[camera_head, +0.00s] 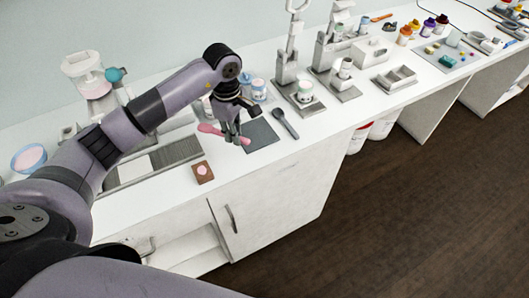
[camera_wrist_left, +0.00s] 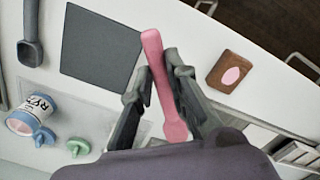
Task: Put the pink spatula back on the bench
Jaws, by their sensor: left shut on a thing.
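The pink spatula (camera_head: 212,130) is held by my left gripper (camera_head: 233,139) over the white bench (camera_head: 300,147), left of a dark grey mat. In the left wrist view the spatula (camera_wrist_left: 155,70) lies between the two fingers of the gripper (camera_wrist_left: 153,78), with one end sticking out past the fingertips and the broader end near the palm. The fingers are shut on it. I cannot tell how far it is above the bench. My right gripper is not in view.
The dark grey mat (camera_head: 262,135) and a dark scoop (camera_head: 285,122) lie right of the gripper. A brown block with a pink oval (camera_head: 203,172) lies near the front edge. A labelled jar (camera_head: 259,90) stands behind. Machines line the back right.

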